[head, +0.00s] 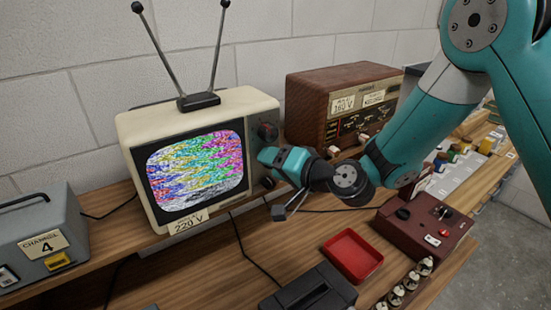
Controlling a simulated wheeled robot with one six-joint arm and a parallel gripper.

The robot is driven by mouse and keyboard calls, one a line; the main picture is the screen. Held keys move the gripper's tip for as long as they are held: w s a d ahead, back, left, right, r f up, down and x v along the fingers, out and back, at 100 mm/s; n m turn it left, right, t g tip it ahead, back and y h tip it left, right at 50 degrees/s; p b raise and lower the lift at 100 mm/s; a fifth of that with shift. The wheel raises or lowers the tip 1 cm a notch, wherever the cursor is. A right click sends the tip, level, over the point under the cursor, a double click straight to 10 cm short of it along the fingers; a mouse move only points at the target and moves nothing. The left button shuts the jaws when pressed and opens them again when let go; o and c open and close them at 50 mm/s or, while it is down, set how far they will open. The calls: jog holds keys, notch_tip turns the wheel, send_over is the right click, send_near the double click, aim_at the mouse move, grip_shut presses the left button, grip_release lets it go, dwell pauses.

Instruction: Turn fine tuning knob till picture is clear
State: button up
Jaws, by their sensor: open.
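A cream television (197,112) with a two-rod antenna stands on the wooden bench at left centre. Its screen (196,170) shows coloured, jagged noise, with no clear picture. A dark round dial (267,131) is on the upper part of its right-hand control panel. My gripper (266,157) is open at this panel, just below the dial. My gripper and wrist cover much of the lower panel. I cannot tell which control is the fine tuning knob, or whether the jaws are around or touching one.
A brown wooden radio (340,95) stands right of the television. A grey box (40,238) marked "CHANNEL 4" is at left. A red tray (352,256), a dark case (308,292) and a maroon control box (424,230) occupy the front. Cables cross the bench.

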jog(key=c, duration=0.9)
jog(key=m+y+b, duration=0.1)
jog(key=m+b, duration=0.2)
jog(key=b, duration=0.2)
jog(key=shift+f, duration=0.1)
jog(key=o, duration=0.9)
jog(key=shift+d, duration=0.1)
